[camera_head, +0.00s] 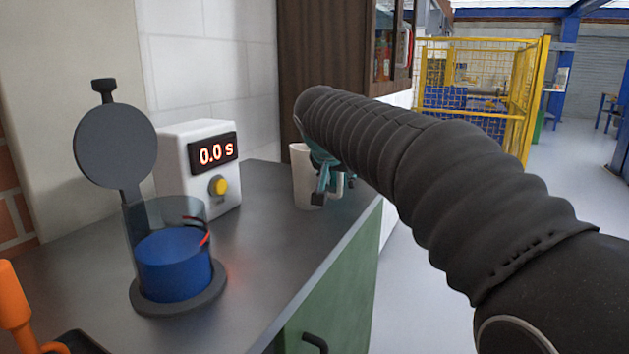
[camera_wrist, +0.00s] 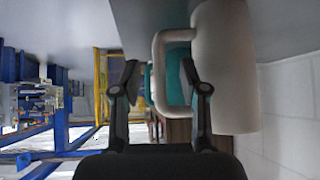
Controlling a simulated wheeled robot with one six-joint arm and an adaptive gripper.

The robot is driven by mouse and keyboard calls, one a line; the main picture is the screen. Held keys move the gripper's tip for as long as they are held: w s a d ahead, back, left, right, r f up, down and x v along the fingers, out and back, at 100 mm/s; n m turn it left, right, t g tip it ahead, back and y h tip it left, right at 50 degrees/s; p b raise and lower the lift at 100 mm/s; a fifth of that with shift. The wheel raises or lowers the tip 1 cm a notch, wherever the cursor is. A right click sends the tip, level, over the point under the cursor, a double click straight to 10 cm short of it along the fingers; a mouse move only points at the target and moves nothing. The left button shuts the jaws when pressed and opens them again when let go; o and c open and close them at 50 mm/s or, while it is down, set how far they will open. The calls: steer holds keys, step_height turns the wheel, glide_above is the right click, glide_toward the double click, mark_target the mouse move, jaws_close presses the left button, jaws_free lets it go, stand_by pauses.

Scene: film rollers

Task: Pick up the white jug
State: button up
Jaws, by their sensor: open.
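The white jug (camera_head: 303,178) stands upright on the far end of the grey worktop, partly hidden behind my arm and gripper. In the wrist view the jug (camera_wrist: 226,70) fills the right of the picture, with its handle (camera_wrist: 159,75) towards the left. My gripper (camera_head: 330,184) is beside the jug at its handle side. In the wrist view my gripper (camera_wrist: 160,78) is open, and the handle appears between its two fingers. I cannot tell whether either finger touches the jug.
A timer box (camera_head: 190,167) reading 0.0 s and a clear cylinder with blue contents (camera_head: 174,262) stand left on the worktop (camera_head: 270,245). An orange-handled item (camera_head: 14,300) is near left. A teal surface (camera_wrist: 178,68) shows behind the handle. The worktop's right edge is close to the jug.

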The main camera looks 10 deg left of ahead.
mark_target(339, 181)
steer(key=x, duration=0.3)
jaws_close()
steer(key=shift+r, duration=0.1)
step_height(339, 181, up, 5)
steer(key=shift+f+p, duration=0.2)
steer(key=shift+p, duration=0.25)
steer(key=s+d+r, duration=0.1)
steer(key=d+r, duration=0.5)
steer(key=d, duration=0.5)
steer(key=shift+d+r, duration=0.15)
steer(key=shift+d, duration=0.2)
